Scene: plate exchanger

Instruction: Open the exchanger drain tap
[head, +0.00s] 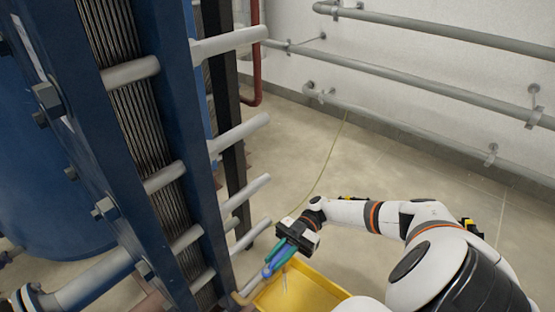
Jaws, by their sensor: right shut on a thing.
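The plate exchanger (182,120) stands at the left, with dark blue end plates, a pack of thin metal plates and pale tie bars. My right gripper (273,266) is low beside its right side, with greenish fingers shut on a small blue part, which looks like the drain tap's handle (267,272). A brass-coloured pipe piece (241,298) shows just below and left of it. The fingers hide most of the tap, and its angle is too small to tell. My left gripper is not in view.
A yellow tray (318,294) lies on the floor under the gripper. Tie bars (240,134) stick out to the right above it. A thin yellowish line (327,165) runs over the floor. Grey pipes (430,90) run along the wall. The floor at right is clear.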

